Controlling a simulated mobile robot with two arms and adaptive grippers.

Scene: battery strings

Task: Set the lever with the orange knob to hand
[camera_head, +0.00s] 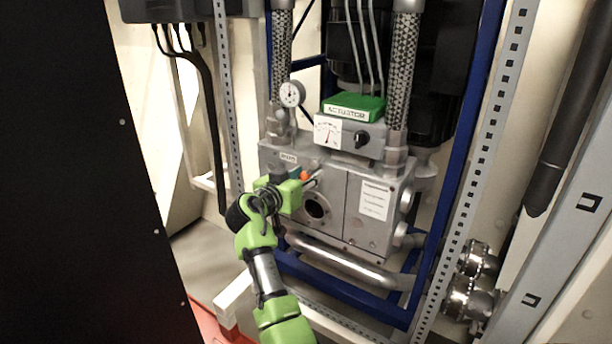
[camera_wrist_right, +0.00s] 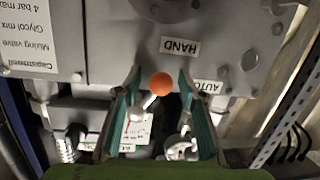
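The lever's orange knob (camera_head: 304,175) is on the front of the grey valve block (camera_head: 332,208). In the right wrist view, the orange knob (camera_wrist_right: 161,84) sits on a short pale lever (camera_wrist_right: 149,102), between the two green-lined fingertips, with gaps on both sides. My right gripper (camera_head: 311,183) is open at the lever. The upside-down wrist view shows a HAND label (camera_wrist_right: 180,47) beyond the knob and an AUTO label (camera_wrist_right: 207,87) beside the right finger. The lever's base is partly hidden in the head view. My left gripper is not in view.
A green-topped actuator box (camera_head: 354,107), a dial gauge (camera_head: 292,94) and braided hoses (camera_head: 403,55) stand above the block. Blue frame posts (camera_head: 466,140) flank it. A dark panel (camera_head: 75,180) fills the left side. A pipe (camera_head: 345,262) runs below the block.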

